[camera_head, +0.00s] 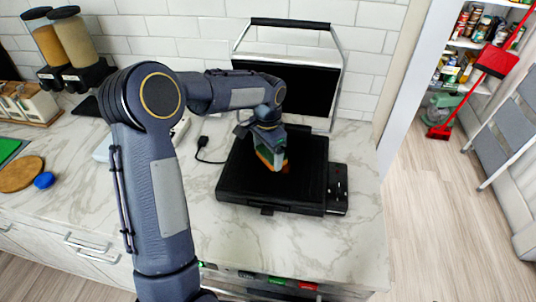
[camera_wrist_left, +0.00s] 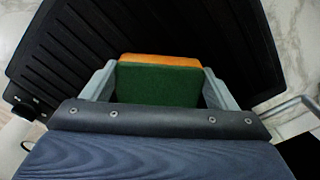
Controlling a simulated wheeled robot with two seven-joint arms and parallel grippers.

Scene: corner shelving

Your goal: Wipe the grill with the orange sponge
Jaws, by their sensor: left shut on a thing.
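The grill (camera_head: 244,178) is black, with its lid raised at the back, and stands on the marble counter. Its ridged plate (camera_wrist_left: 80,45) shows in the left wrist view. My left gripper (camera_head: 270,155) is over the middle of the plate, shut on the orange sponge (camera_head: 266,158). In the left wrist view the sponge (camera_wrist_left: 160,58) has an orange layer and a green layer, with one finger on each side. The sponge is low over the plate; I cannot tell whether it touches. My right gripper is not in view.
The raised lid (camera_head: 290,85) stands behind the plate. A control panel (camera_head: 338,188) is at the grill's right. Dispensers (camera_head: 78,45), a wooden board (camera_head: 20,174) and a blue round item (camera_head: 44,180) are at the left. Bare counter (camera_head: 360,225) lies at the right front.

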